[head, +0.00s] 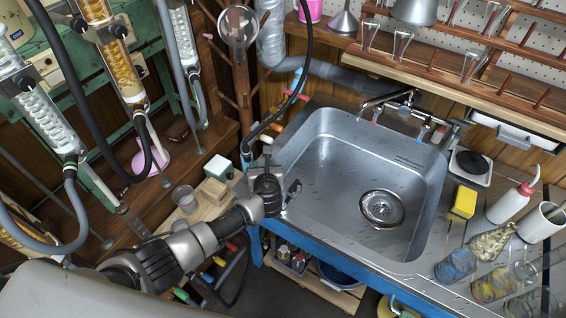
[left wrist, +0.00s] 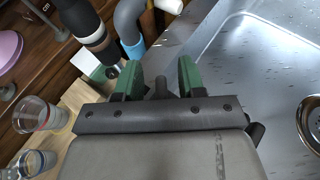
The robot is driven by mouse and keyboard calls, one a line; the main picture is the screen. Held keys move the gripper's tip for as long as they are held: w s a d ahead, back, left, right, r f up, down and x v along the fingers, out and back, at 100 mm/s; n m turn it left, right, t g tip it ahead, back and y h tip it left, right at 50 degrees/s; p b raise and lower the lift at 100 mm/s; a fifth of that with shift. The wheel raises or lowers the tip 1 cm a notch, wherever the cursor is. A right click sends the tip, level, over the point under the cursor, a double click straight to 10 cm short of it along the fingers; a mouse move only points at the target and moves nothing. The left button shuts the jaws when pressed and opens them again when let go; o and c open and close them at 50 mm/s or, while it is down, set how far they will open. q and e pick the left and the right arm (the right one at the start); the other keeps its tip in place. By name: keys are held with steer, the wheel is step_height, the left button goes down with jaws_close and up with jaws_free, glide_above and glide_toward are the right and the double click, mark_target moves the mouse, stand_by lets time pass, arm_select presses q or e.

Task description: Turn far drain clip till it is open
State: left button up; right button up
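My left gripper (head: 267,170) is at the left rim of the steel sink, pointing away toward the back wall. In the left wrist view its two green-padded fingers (left wrist: 160,78) stand apart. A short dark grey peg (left wrist: 160,88) shows between them; I cannot tell whether it is part of a clip, and no grip on it shows. Small coloured fittings, one orange (head: 276,127), sit just beyond the gripper by a black hose (head: 262,124). I cannot tell which of them is the far drain clip, or whether it is open. My right gripper is not in view.
The sink (head: 340,160) is empty. A white-and-green box (head: 220,167) and a clear beaker (head: 185,197) stand on the wooden surface left of the gripper. Glass condensers (head: 45,115) with hoses hang at the left. A yellow sponge (head: 464,201) and bottles are right of the sink.

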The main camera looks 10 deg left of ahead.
arm_select(q)
step_height(320, 180, up, 4)
steer(key=shift+d+f+p, duration=0.15)
steer(key=shift+f+p, duration=0.05)
steer(key=shift+p, duration=0.1)
steer(key=s+d+r, duration=0.3)
steer(key=d+r, duration=0.3)
steer(key=d, duration=0.5)
steer(key=shift+r+b, duration=0.2)
steer(key=shift+b, duration=0.2)
steer(key=shift+o, duration=0.2)
